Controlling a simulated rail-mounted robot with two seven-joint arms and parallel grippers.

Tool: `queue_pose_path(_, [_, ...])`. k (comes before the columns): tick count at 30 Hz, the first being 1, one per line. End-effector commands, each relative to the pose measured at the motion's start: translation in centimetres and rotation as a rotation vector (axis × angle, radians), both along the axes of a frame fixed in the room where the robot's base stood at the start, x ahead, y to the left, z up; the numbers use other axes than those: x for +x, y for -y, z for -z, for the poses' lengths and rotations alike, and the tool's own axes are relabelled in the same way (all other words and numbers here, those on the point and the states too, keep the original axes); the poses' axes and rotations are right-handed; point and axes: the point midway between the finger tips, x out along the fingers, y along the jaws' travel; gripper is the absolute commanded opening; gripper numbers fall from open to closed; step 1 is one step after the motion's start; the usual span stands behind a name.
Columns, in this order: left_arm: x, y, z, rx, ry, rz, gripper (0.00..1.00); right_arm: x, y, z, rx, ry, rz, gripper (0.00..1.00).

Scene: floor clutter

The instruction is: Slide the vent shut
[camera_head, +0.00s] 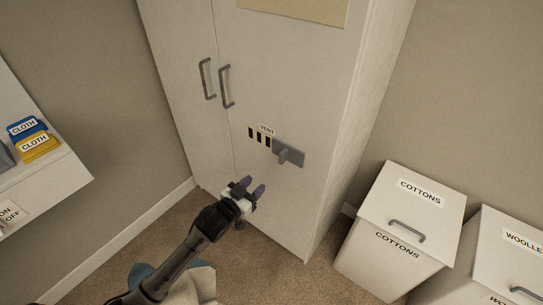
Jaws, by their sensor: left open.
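A grey slider plate (296,154) with a protruding knob (288,157) sits just to the right of the slots. My left gripper (252,190) is open and empty, below and left of the knob in the picture and apart from it. Its fingers point up toward the cabinet door. My right gripper is not in view.
The cabinet has two upright door handles (226,87). A white "COTTONS" bin (400,225) and a "WOOLLE..." bin (490,255) stand at right. Carpet lies before the cabinet.

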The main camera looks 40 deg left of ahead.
Motion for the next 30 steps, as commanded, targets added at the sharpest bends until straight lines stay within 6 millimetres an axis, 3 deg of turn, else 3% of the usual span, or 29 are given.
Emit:
queue_pose_path(8, [1.3, 0.2, -1.1, -0.048, 0.075, 0.020, 0.43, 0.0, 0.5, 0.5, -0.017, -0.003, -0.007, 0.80])
queue_pose_path(21, [9.2, -0.4, -1.0, -0.046, 0.073, 0.020, 0.43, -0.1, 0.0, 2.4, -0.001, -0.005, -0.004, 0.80])
queue_pose_path(30, [12.8, -0.7, -1.0, -0.046, 0.072, 0.020, 0.43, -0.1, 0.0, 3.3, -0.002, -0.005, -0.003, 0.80])
